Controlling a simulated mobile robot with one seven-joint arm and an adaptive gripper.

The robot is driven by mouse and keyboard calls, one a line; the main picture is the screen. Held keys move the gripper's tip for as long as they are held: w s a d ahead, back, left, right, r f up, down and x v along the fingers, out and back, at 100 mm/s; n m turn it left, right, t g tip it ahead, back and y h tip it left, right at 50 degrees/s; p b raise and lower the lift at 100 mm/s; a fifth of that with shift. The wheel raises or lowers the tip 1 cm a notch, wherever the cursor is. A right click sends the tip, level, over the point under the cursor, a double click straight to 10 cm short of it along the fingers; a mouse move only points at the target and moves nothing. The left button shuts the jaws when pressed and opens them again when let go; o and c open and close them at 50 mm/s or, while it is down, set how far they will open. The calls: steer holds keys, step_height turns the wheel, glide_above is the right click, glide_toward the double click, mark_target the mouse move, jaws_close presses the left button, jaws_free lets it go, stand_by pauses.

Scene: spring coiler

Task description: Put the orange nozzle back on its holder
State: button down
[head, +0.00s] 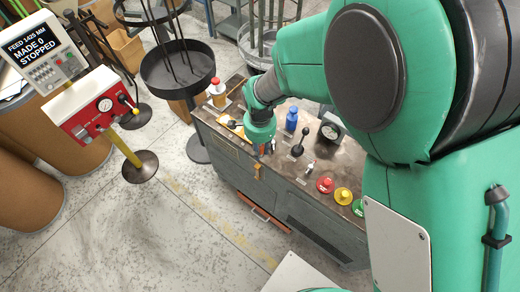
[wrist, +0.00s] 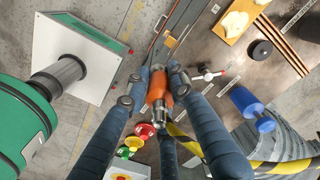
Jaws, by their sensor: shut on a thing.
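The orange nozzle (wrist: 157,88) is between the dark blue fingers of my gripper (wrist: 160,78) in the wrist view, and the gripper is shut on it. A metal tip of the nozzle shows at its lower end. In the head view my gripper (head: 264,151) is low at the front edge of the workbench (head: 321,168); the nozzle is mostly hidden there. A small orange piece (head: 257,172) is at the bench front just below the gripper; it also shows in the wrist view (wrist: 170,41), apart from the nozzle. I cannot tell whether it is the holder.
On the bench are a blue bottle (head: 291,119), a black-knobbed lever (head: 301,141), a gauge (head: 330,130) and red (head: 325,184), yellow (head: 343,195) and green buttons.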

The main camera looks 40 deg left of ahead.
steer(key=w+a+f+p, duration=0.1)
steer(key=w+a+p, duration=0.5)
steer(key=w, duration=0.3)
steer(key=w+a+f+p, duration=0.1)
steer(key=w+a+p, duration=0.6)
steer(key=w, duration=0.3)
steer(key=shift+w+f+p, duration=0.15)
steer(key=shift+f+p, duration=0.15)
steer(key=shift+p, duration=0.5)
steer(key=shift+f, duration=0.15)
steer(key=shift+f+b, duration=0.4)
steer(key=shift+f, duration=1.7)
steer(key=shift+f+b, duration=0.65)
steer(key=shift+f, duration=0.2)
steer(key=shift+f+b, duration=0.55)
steer(key=shift+b, duration=0.15)
stand_by(0.3)
steer(key=c, duration=1.4)
jaws_free()
